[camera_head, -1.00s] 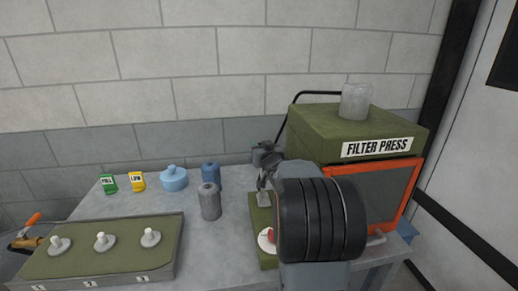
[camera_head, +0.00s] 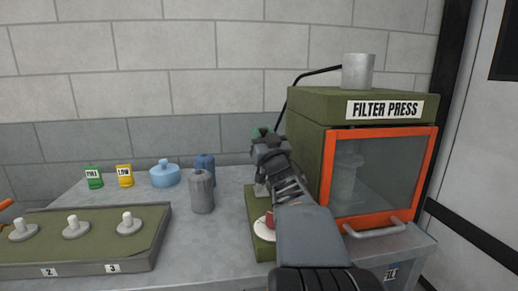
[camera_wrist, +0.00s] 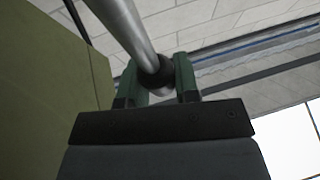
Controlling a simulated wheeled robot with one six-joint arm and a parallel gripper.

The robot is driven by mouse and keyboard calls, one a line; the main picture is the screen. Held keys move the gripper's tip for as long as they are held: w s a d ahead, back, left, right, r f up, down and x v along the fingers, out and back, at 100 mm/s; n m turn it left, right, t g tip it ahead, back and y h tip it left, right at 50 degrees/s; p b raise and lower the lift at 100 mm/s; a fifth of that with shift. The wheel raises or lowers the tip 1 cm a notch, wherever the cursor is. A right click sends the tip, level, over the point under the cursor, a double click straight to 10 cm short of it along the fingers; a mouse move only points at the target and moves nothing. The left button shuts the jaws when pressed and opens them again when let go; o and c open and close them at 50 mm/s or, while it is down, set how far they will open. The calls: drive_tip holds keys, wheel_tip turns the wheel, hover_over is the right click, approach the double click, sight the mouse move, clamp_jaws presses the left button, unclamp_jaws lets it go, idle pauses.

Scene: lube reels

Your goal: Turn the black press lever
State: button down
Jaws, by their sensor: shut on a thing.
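The black press lever (camera_head: 314,73) is a thin black bar that leaves the top of the green filter press and bends down along its left side. My gripper (camera_head: 262,132) is at the lever's lower end, left of the press, with its green fingertips up. In the wrist view my gripper (camera_wrist: 158,80) has its two green fingers on either side of the lever's dark end (camera_wrist: 157,74), shut on it. A grey shaft runs up and left from there. The exact contact is partly hidden.
The filter press (camera_head: 308,155) stands close right of my arm, with an orange-framed glass door (camera_head: 382,180) and a grey cup (camera_head: 358,72) on top. Bottles (camera_head: 201,190) and a tray with pegs (camera_head: 150,240) are to the left. A white disc (camera_head: 264,229) lies under my arm.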

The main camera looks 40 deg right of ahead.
drive_tip(key=shift+s+a+f+t+b, duration=0.2)
drive_tip(key=shift+s+t+b, duration=0.1)
drive_tip(key=shift+b, duration=0.2)
drive_tip(key=c, duration=0.8)
unclamp_jaws()
drive_tip(key=shift+r, duration=0.1)
drive_tip(key=shift+c, duration=0.2)
drive_tip(key=v, duration=0.7)
drive_tip(key=shift+s+b, duration=0.2)
drive_tip(key=shift+b, duration=0.1)
drive_tip(key=shift+a, duration=0.1)
